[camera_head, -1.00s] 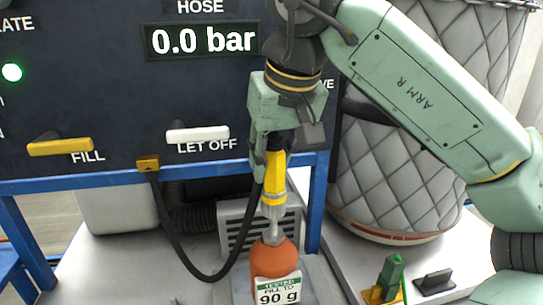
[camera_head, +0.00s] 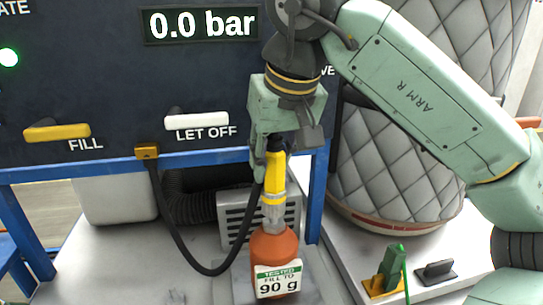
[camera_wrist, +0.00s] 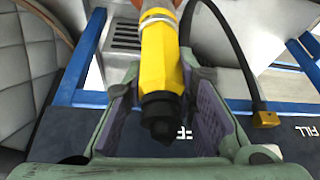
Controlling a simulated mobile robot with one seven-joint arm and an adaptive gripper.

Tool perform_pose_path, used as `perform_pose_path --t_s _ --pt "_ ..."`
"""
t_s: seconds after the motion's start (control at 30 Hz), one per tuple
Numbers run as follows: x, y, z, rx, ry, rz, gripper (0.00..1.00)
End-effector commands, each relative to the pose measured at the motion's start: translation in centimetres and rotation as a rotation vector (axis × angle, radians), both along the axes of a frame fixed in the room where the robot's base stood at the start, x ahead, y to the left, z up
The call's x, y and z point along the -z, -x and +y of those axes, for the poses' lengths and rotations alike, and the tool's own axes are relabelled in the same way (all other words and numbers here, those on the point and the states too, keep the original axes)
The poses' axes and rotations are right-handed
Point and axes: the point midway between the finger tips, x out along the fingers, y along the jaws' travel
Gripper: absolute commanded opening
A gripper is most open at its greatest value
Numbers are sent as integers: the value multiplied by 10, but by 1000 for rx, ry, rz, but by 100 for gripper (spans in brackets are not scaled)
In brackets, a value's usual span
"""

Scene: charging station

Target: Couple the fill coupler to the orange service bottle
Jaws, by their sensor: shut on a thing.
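The fill coupler (camera_head: 274,182) is yellow with a metal lower end and a black top. It stands upright between the fingers of my gripper (camera_head: 268,158), which is shut on it. In the wrist view the yellow body (camera_wrist: 158,60) sits between the two finger pads of my gripper (camera_wrist: 166,88). The orange service bottle (camera_head: 275,246) stands upright directly below, with a white and green label reading 90 g. The coupler's metal end meets the bottle's top. I cannot tell whether it is locked on.
A black hose runs from the coupler to a yellow fitting (camera_head: 147,152) on the blue frame. The panel has a yellow FILL lever (camera_head: 57,131), a white LET OFF lever (camera_head: 197,121) and a display (camera_head: 200,24) reading 0.0 bar. A green-and-yellow device (camera_head: 388,272) stands right.

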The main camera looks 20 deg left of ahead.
Motion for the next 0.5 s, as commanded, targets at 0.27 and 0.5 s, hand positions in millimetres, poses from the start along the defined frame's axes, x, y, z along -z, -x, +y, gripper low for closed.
perform_pose_path --t_s 0.27,0.5 --pt "8 0 0 0 -1 -1 0" --pt "14 0 0 0 -1 -1 0"
